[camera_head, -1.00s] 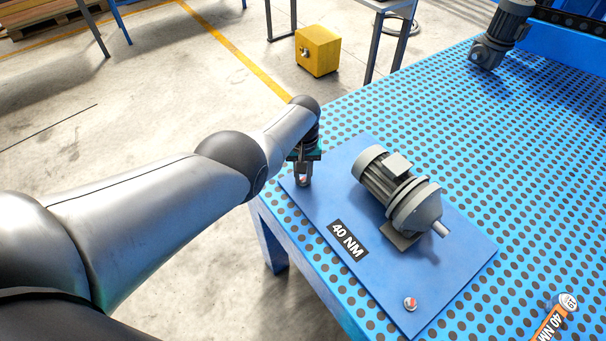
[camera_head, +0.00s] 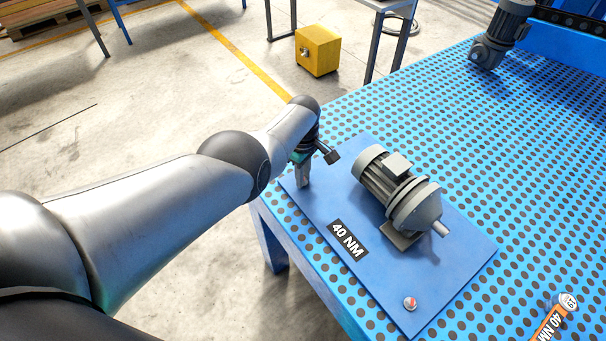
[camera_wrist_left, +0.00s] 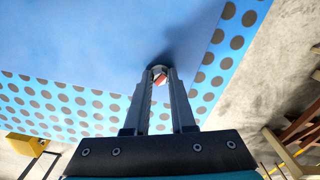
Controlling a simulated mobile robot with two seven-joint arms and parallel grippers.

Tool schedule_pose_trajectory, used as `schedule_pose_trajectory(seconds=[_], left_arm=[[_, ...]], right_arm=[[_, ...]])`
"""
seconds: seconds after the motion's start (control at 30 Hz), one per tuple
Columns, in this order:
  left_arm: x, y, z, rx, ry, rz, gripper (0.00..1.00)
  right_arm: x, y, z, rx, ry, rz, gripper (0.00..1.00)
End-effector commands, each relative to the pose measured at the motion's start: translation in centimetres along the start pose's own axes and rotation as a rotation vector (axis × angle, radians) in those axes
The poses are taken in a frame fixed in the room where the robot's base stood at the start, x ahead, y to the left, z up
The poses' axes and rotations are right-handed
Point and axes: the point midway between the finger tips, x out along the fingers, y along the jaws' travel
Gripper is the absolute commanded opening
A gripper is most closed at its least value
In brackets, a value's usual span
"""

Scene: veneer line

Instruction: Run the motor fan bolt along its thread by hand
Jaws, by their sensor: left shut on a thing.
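The motor fan bolt (camera_wrist_left: 159,76) shows in the left wrist view as a small light head with a red mark, between my left fingertips. My left gripper (camera_head: 303,182) points down at the far left corner of the blue plate (camera_head: 440,270), and its fingers are shut on the bolt. In the head view the fingers hide the bolt. The grey motor (camera_head: 400,195) lies on the plate to the right of the gripper, apart from it. How deep the bolt sits cannot be told. My right gripper is not in view.
Another bolt (camera_head: 410,303) with a red mark stands at the plate's near corner. A "40 NM" label (camera_head: 347,240) is on the plate. A second motor (camera_head: 500,35) stands at the back.

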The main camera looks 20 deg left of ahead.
Motion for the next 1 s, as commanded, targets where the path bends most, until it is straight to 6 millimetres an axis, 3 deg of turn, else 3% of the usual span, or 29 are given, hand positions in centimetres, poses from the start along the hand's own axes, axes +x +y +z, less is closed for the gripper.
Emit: schedule_pose_trajectory(seconds=[0.4,0.93,0.97,1.0], left_arm=[[-0.08,0.08,-0.02,-0.178,0.001,0.002,0.00],[-0.09,0.09,-0.03,-0.198,0.001,0.002,0.00],[-0.09,0.09,-0.03,-0.198,0.001,0.002,0.26],[-0.09,0.09,-0.03,-0.198,0.001,0.002,0.31]], right_arm=[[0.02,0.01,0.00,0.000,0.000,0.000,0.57],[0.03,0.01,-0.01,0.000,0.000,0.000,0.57],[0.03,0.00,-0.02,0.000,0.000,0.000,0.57],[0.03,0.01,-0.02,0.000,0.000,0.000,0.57]])
